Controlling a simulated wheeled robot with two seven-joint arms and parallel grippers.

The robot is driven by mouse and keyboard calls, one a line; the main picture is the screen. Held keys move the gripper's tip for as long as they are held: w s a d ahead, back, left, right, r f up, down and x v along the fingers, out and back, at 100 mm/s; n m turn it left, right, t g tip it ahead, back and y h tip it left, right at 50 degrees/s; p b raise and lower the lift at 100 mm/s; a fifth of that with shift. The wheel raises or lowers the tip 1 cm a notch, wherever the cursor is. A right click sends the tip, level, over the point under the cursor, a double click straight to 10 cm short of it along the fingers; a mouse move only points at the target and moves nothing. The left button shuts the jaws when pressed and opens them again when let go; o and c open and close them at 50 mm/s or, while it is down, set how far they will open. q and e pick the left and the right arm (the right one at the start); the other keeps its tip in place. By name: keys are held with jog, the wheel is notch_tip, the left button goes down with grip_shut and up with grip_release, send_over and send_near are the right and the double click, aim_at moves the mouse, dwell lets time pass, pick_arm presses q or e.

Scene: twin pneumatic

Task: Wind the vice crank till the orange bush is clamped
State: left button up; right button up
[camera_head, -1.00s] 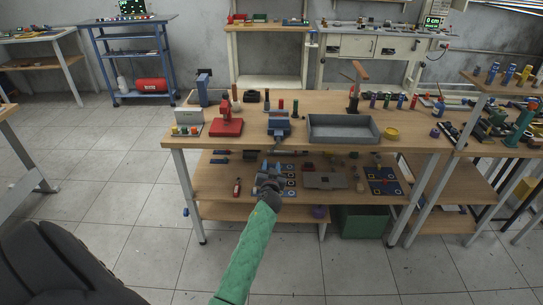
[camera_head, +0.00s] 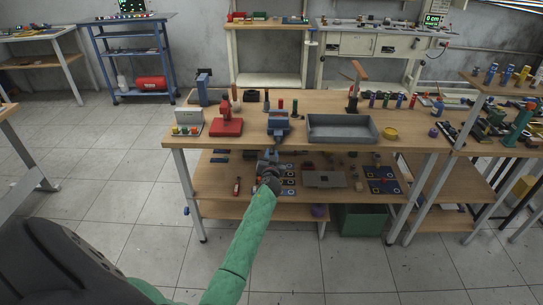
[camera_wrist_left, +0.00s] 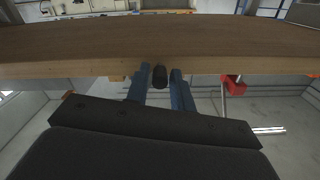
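The blue vice (camera_head: 278,124) stands at the front edge of the wooden workbench. A small orange-red piece (camera_head: 281,104) shows upright at its top; whether the jaws touch it is too small to tell. My left gripper (camera_head: 271,157) is in front of the bench edge, just below the vice. In the left wrist view its two blue fingers (camera_wrist_left: 160,88) are apart, with the black crank knob (camera_wrist_left: 160,76) between them and narrow gaps on both sides. The rest of the crank is hidden. My right gripper is not in view.
A red press (camera_head: 227,124) stands left of the vice, and a grey tray (camera_head: 343,139) lies right of it. The bench's front edge (camera_wrist_left: 80,68) crosses the left wrist view just beyond the fingers. A lower shelf (camera_head: 222,181) holds several parts.

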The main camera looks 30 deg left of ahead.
pick_arm(q)
grip_shut()
jog(key=m, duration=0.1)
jog(key=m+b, duration=0.1)
jog(key=shift+s+a+r+m, duration=0.25)
jog(key=shift+a+m, duration=0.05)
jog(key=shift+a+r+m, duration=0.15)
jog(key=shift+r+m, duration=0.1)
jog(key=shift+m, duration=0.45)
jog(key=shift+s+a+r+m, duration=0.1)
jog(key=shift+r+m, duration=0.05)
jog(key=shift+m, duration=0.25)
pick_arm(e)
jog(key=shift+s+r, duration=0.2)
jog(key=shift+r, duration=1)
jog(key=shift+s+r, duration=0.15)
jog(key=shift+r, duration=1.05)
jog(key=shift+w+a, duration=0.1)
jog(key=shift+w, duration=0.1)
